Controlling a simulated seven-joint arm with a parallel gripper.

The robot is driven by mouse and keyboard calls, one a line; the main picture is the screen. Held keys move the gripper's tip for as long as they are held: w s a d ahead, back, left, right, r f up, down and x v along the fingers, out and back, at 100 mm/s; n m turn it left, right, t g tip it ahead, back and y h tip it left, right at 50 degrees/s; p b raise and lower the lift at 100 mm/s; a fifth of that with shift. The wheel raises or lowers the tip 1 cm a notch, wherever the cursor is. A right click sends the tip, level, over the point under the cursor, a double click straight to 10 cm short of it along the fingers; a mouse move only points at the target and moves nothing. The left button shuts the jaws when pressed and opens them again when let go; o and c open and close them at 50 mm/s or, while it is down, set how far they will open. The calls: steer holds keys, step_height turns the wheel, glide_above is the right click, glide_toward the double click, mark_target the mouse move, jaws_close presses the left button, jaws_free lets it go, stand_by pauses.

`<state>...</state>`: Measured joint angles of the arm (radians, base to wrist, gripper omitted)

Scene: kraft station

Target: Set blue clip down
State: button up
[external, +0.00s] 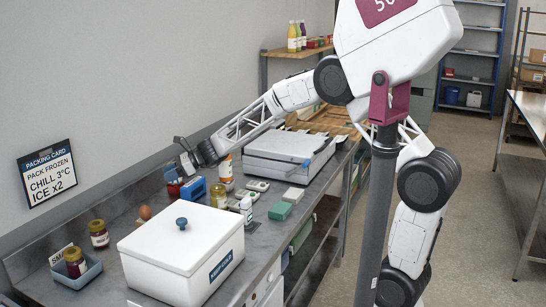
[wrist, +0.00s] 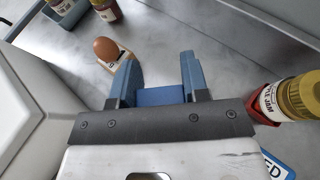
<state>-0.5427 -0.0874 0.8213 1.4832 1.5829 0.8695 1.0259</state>
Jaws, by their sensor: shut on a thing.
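My gripper (wrist: 158,78) is shut on the blue clip (wrist: 160,96), which shows as a blue strip between the two blue-grey fingers in the wrist view. The clip's far side and underside are hidden. In the external view my gripper (external: 173,173) is over the back of the steel counter, near the wall. The clip is too small there to make out clearly. I cannot tell whether it touches the counter.
A brown egg (wrist: 105,49) sits beyond the left finger. A jar with a yellow lid (wrist: 308,94) stands close on the right. A white lidded box (external: 180,248) fills the counter's front. A blue tray (external: 78,278) holds a jar. Bare counter lies beyond the fingers.

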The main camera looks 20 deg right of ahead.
steer(key=s+f+n+g+h, duration=0.1)
steer(key=s+n+g+h, duration=0.2)
steer(key=s+n+g, duration=0.1)
steer(key=s+d+f+n+g+h, duration=0.1)
steer(key=s+f+n+g+h, duration=0.1)
steer(key=s+n+g, duration=0.2)
steer(key=s+d+f+n+g+h, duration=0.1)
steer(key=s+f+n+g+h, duration=0.1)
steer(key=s+n+g+h, duration=0.1)
steer(key=shift+s+d+f+n+g+h, duration=0.15)
steer(key=shift+s+n+g, duration=0.15)
steer(key=shift+n+g, duration=0.4)
steer(key=shift+s+d+n+g+h, duration=0.15)
steer(key=shift+s+n+g, duration=0.15)
steer(key=shift+n+g, duration=0.35)
steer(key=shift+a+f, duration=0.1)
steer(key=shift+f, duration=0.05)
steer(key=shift+f, duration=3.25)
steer(key=shift+f, duration=0.6)
steer(key=o, duration=1)
steer(key=shift+w, duration=0.1)
